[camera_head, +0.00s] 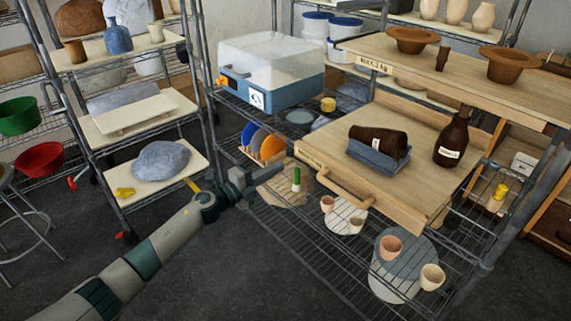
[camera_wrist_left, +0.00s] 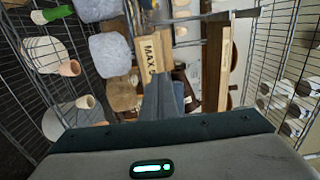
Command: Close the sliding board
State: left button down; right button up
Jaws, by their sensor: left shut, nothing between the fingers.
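The sliding board (camera_head: 411,136) is a pale wooden shelf pulled out toward the front of the wire rack, with a wooden bar handle (camera_head: 343,189) on its front edge. A brown jar (camera_head: 378,139) lies on a folded blue cloth (camera_head: 377,159) on the board, and a dark bottle (camera_head: 452,139) with a label stands upright beside it. My left gripper (camera_head: 279,167) is shut and empty, just left of the board's labelled front corner and the handle. In the left wrist view, its closed fingers (camera_wrist_left: 162,84) point toward a lettered wooden edge (camera_wrist_left: 150,54). My right gripper is not in view.
Under the board, small cups (camera_head: 390,247) stand on the wire shelf. A blue and white kiln-like box (camera_head: 270,70) sits left of the board. A fixed wooden shelf (camera_head: 455,72) with bowls overhangs the back. Open floor (camera_head: 230,270) lies in front.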

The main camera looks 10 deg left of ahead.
pick_arm(q)
jog(key=shift+v, duration=1.6)
jog(key=shift+s, duration=0.1)
jog(key=s+a+f+n+g+y, duration=0.1)
jog(key=s+f+n+y, duration=0.2)
jog(key=s+f+n, duration=0.95)
jog(key=s+a+f+n+y, duration=0.2)
jog(key=s+f+y, duration=0.15)
jog(key=f, duration=1.75)
jog(key=s+d+f+n+g+y, duration=0.1)
jog(key=s+f+n+g, duration=0.1)
jog(key=s+f, duration=0.6)
jog(key=s+d+f+n+g+y, duration=0.1)
jog(key=s+f, duration=0.6)
jog(key=s, duration=0.9)
jog(key=s+d+f+n+g+y, duration=0.1)
jog(key=s+f+n+g, duration=0.3)
jog(key=s+f, duration=0.4)
jog(key=s+n, duration=0.1)
jog(key=s, duration=0.3)
jog(key=shift+s+f, duration=0.3)
jog(key=shift+s, duration=0.05)
jog(key=shift+d+n, duration=0.15)
jog(key=shift+n, duration=0.1)
